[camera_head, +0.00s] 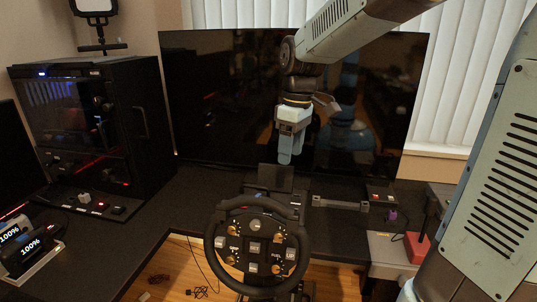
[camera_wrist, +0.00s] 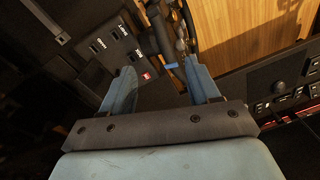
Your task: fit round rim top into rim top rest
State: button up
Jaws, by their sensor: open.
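A black steering wheel with a round rim (camera_head: 213,222) stands upright at the front edge of the desk, its hub covered in buttons and knobs. The top of the rim is just in front of a small dark upright panel (camera_head: 275,178). I cannot tell which part is the rim top rest. My gripper (camera_head: 290,158) points down above and behind the wheel, apart from it, just above the dark panel. In the wrist view my gripper (camera_wrist: 162,85) is open, with two blue fingers and nothing held between them.
A large dark monitor (camera_head: 230,90) stands close behind my gripper. A black computer tower (camera_head: 150,130) is at left on the black desk (camera_head: 175,222). The desk left of the wheel is mostly free.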

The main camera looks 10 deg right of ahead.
aim_at(268, 202)
jog(key=w+a+f+n+g, duration=0.2)
jog(key=w+a+f+n, duration=0.1)
jog(key=w+a, duration=0.15)
jog(key=x, duration=1.4)
jog(key=shift+s+d, duration=0.1)
jog(key=shift+s, duration=0.05)
jog(key=shift+c, duration=0.3)
jog(key=c, duration=1)
jog(key=shift+c, duration=0.2)
jog(key=shift+w+v, duration=0.2)
jog(key=shift+v, duration=1)
jog(key=shift+w+v, duration=0.15)
jog(key=shift+v, duration=1.1)
